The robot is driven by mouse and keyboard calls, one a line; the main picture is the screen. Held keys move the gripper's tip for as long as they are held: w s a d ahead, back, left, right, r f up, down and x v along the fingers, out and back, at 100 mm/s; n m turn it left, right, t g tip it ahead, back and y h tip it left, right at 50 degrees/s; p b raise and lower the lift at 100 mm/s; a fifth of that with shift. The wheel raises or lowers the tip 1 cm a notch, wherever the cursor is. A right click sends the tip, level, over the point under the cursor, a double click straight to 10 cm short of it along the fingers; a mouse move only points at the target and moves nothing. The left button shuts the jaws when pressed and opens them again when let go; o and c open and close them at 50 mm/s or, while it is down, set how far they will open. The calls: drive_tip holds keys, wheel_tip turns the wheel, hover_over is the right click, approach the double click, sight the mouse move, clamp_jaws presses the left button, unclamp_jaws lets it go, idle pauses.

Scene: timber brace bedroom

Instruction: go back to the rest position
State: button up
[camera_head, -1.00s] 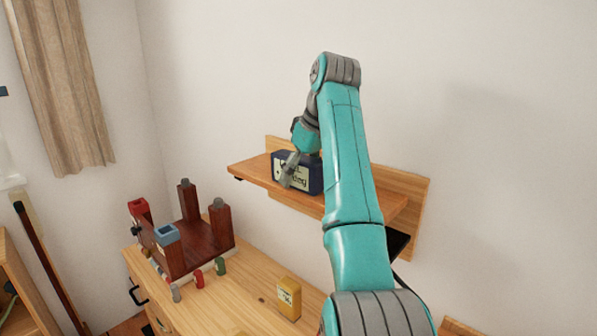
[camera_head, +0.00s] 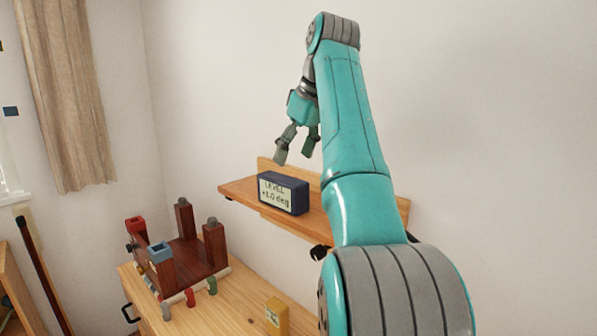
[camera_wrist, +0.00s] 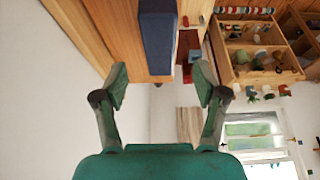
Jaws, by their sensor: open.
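My gripper (camera_head: 297,151) is open and empty, raised above the wall shelf (camera_head: 238,190). A dark blue box-shaped level (camera_head: 284,194) stands on the shelf below the fingers, apart from them. Its display reads "LEVEL" and what looks like "+1.0 deg". In the wrist view, my gripper (camera_wrist: 163,92) shows both fingers spread wide, with the blue level (camera_wrist: 158,40) beyond them on the wooden shelf (camera_wrist: 85,30). My arm hides the right part of the shelf in the head view.
A wooden dresser (camera_head: 225,305) stands below, with an upturned dark red stool-like piece (camera_head: 190,255), small coloured clamps and a yellow box (camera_head: 277,317) on top. A curtain (camera_head: 75,100) hangs at the left.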

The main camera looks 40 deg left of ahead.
drive_tip(key=shift+d+r, duration=0.3)
drive_tip(key=shift+r, duration=0.35)
